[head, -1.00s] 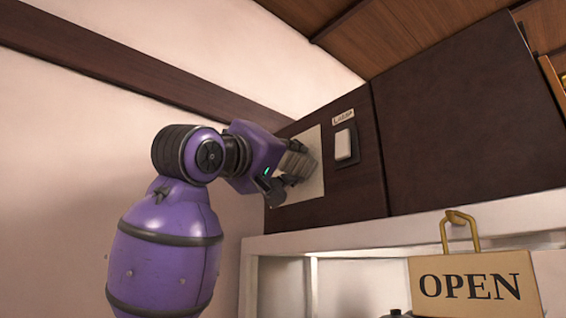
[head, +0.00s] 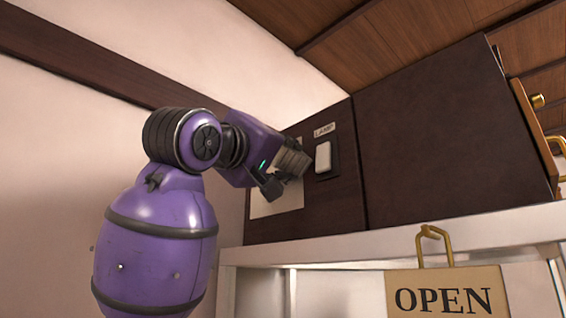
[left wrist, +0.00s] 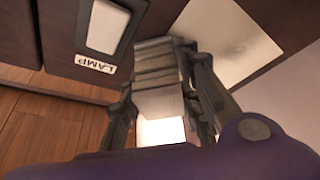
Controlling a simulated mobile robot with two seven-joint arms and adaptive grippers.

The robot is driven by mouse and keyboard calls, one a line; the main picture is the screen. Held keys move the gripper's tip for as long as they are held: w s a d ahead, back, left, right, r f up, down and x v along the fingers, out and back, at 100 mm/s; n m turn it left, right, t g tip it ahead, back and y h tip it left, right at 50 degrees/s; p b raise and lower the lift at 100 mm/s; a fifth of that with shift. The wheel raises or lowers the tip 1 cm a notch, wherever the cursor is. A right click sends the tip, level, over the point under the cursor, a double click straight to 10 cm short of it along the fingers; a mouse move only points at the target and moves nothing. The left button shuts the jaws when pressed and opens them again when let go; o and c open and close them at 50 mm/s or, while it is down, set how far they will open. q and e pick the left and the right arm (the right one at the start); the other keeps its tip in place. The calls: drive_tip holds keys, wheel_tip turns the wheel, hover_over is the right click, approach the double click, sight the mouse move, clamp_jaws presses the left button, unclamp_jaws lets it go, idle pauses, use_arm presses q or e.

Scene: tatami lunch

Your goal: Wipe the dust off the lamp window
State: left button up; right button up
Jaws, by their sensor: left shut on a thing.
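The lamp window is a pale cream panel (head: 277,204) set in the dark brown cabinet side; it also shows in the left wrist view (left wrist: 245,38). My left gripper (head: 282,172) is shut on a grey, ridged block (head: 294,160), perhaps a folded cloth. The block (left wrist: 160,72) sits between both fingers in the left wrist view. It overlaps the panel's right edge in the head view; I cannot tell whether it touches the surface. The gripper hides the panel's upper right part. My right gripper is not in view.
A white rocker switch (head: 323,157) on a dark plate, with a LAMP label (head: 324,130) above it, is close right of the held block. A white shelf (head: 400,237) runs below. An OPEN sign (head: 445,296) with a gold hook is at the lower right.

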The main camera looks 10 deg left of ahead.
use_arm(q)
drive_tip(key=w+a, duration=0.7)
drive_tip(key=a, duration=0.1)
drive_tip(key=shift+a, duration=0.35)
idle(0.7)
drive_tip(key=shift+s+f, duration=0.1)
drive_tip(key=shift+s+a, duration=0.9)
drive_tip(key=shift+s, duration=0.3)
drive_tip(key=shift+s+a, duration=0.9)
drive_tip(key=shift+s, duration=0.25)
drive_tip(key=shift+s, duration=0.1)
drive_tip(key=shift+s+a, duration=0.9)
drive_tip(key=shift+s, duration=0.2)
